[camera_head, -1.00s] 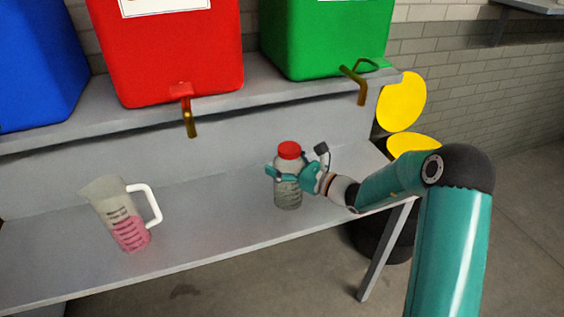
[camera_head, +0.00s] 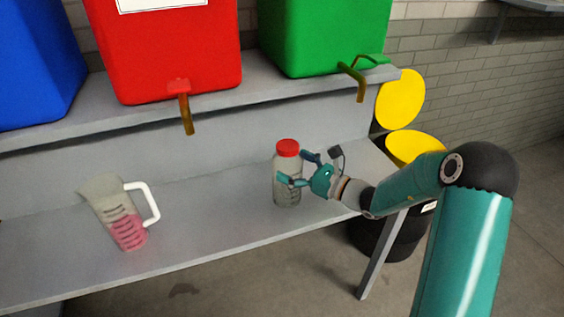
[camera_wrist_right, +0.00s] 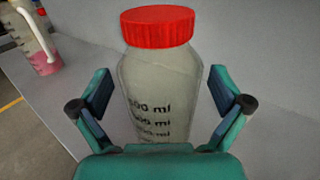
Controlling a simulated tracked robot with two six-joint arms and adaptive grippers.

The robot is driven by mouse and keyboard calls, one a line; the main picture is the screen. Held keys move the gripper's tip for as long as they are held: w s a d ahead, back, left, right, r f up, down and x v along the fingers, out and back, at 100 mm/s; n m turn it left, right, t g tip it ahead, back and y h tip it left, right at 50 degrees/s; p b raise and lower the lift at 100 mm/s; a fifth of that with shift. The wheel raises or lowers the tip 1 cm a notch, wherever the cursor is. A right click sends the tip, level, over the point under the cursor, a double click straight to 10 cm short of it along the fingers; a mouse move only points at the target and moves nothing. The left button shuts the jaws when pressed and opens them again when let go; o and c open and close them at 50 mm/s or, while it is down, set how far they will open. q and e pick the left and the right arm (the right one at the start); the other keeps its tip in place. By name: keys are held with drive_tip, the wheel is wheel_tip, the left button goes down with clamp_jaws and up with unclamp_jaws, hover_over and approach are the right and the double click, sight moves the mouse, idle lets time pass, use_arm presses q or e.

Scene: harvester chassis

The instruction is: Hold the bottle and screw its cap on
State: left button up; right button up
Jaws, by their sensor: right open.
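The bottle (camera_head: 287,188) stands upright on the lower grey shelf, with its red cap (camera_head: 287,148) sitting on top. My right gripper (camera_head: 296,169) is open at the bottle's right side, its fingers reaching toward the body below the cap. In the right wrist view the bottle (camera_wrist_right: 158,95) stands between the two open fingers (camera_wrist_right: 168,92), with a gap on each side, and its red cap (camera_wrist_right: 158,27) is above them. Whether the cap is fully tightened cannot be told. My left gripper is not in view.
A measuring jug (camera_head: 122,215) with pink liquid and a white handle stands on the shelf (camera_head: 205,225) at left. Blue, red (camera_head: 170,55) and green (camera_head: 322,40) containers with taps sit on the upper shelf. A black bin (camera_head: 375,238) with yellow lids stands at right.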

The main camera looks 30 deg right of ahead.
drive_tip(key=v, duration=0.8)
drive_tip(key=shift+s+b, duration=0.1)
drive_tip(key=shift+b, duration=0.3)
